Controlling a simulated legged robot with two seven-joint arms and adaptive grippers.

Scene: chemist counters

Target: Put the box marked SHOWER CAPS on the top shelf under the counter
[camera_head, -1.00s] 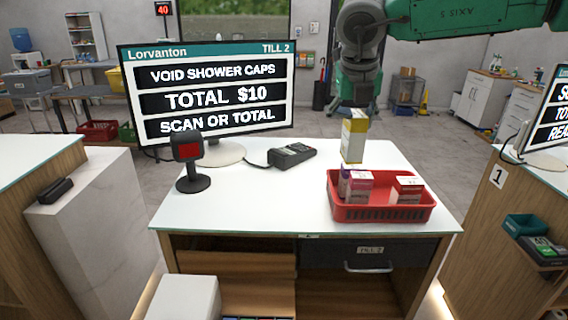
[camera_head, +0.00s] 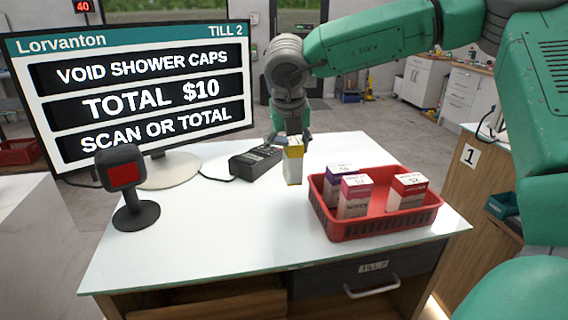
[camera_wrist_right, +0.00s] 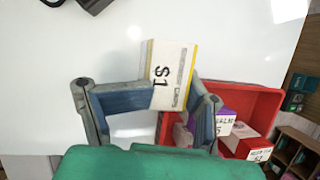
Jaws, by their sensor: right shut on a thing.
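My right gripper (camera_head: 290,138) is shut on a white box with a yellow end (camera_head: 293,168). It holds the box upright at the counter top, just left of the red basket; I cannot tell whether the box touches the counter. In the right wrist view the box (camera_wrist_right: 168,78) shows "$1" on its face, between the fingers of the gripper (camera_wrist_right: 148,98). Under the counter (camera_head: 200,245), a wooden shelf (camera_head: 215,306) shows only partly at the lower edge. My left gripper is out of view.
The red basket (camera_head: 385,228) holds a purple box (camera_head: 333,180), a pink box (camera_head: 355,197) and a red box (camera_head: 407,192). A card terminal (camera_head: 255,160), a scanner (camera_head: 127,185) and a till screen (camera_head: 140,90) stand left. A drawer (camera_head: 365,275) is shut. The counter's front middle is clear.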

